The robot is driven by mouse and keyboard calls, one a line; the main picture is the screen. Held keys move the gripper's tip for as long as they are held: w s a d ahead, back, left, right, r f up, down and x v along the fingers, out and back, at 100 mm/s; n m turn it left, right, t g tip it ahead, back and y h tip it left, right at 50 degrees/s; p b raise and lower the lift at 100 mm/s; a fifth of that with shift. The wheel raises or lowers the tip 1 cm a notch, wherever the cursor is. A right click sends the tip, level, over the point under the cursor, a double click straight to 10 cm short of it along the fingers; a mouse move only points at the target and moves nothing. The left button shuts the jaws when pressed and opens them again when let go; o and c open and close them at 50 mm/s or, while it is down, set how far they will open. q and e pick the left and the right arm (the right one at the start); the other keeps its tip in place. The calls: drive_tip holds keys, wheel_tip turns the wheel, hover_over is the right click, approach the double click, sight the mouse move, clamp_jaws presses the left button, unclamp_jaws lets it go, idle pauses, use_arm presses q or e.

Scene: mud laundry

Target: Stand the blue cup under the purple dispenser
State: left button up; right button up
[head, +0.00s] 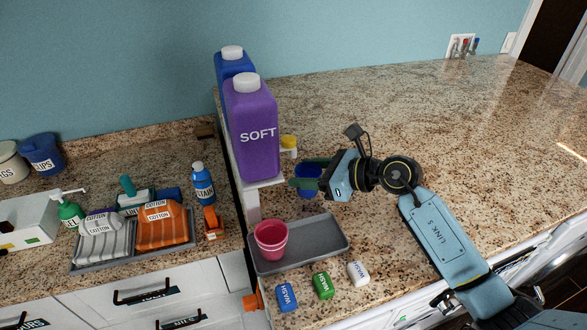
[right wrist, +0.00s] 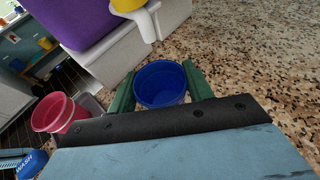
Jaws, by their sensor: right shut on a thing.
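The purple dispenser (head: 252,135), labelled SOFT, stands on a white raised ledge (head: 259,183) and has a yellow part (head: 289,142) at its right side. In the right wrist view this yellow part (right wrist: 128,5) sits above a white spout (right wrist: 148,25). My right gripper (head: 304,175) is shut on the blue cup (head: 308,180), one green finger on each side. The cup is upright, its open mouth showing in the right wrist view (right wrist: 161,80). It is to the right of and in front of the spout. I cannot tell whether its base touches the counter. My left gripper is out of view.
A pink cup (head: 270,236) stands on a grey tray (head: 325,243) in front of the dispenser. A blue dispenser (head: 232,64) is behind the purple one. Small WASH packs (head: 322,285) lie along the front edge. The granite counter (head: 430,130) is clear behind my right arm.

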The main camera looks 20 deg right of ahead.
sight(298, 173)
drive_tip(key=x, duration=0.2)
drive_tip(key=p+x, duration=0.1)
drive_tip(key=shift+w+a+r, duration=0.15)
drive_tip(key=shift+w+a, duration=0.15)
drive_tip(key=shift+f, duration=0.3)
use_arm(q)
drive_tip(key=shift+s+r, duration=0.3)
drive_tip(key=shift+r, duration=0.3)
use_arm(e)
drive_tip(key=shift+s+d, duration=0.1)
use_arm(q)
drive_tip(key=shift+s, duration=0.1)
use_arm(e)
drive_tip(key=shift+f, duration=0.1)
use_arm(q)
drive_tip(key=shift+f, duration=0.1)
use_arm(e)
drive_tip(key=shift+f, duration=0.1)
drive_tip(key=o, duration=1)
drive_tip(key=shift+c, duration=0.2)
